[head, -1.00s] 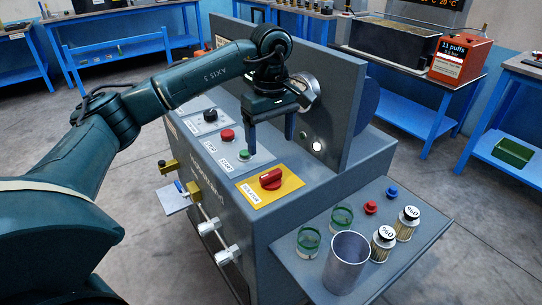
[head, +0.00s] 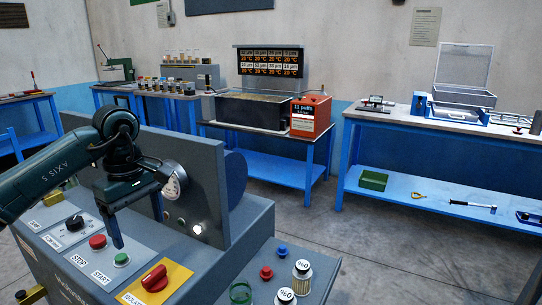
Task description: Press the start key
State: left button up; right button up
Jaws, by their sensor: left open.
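The green start key (head: 121,260), with a START label by it, sits on the sloping grey panel of the machine (head: 62,240) at the lower left. My left gripper (head: 137,226) hangs over this panel with its fingers apart and nothing between them. Its nearer fingertip is just behind and above the green key in the picture; I cannot tell whether they touch. The other finger is farther back, toward the upright plate. My right gripper is not in view.
The red stop button (head: 97,242), a black knob (head: 74,222) and a red isolator switch (head: 154,278) flank the key. An upright grey plate (head: 205,165) with a gauge (head: 174,181) stands close behind. Filters and caps are on the side shelf.

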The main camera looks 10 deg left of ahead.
aim_at(120, 259)
jog(key=k, duration=0.95)
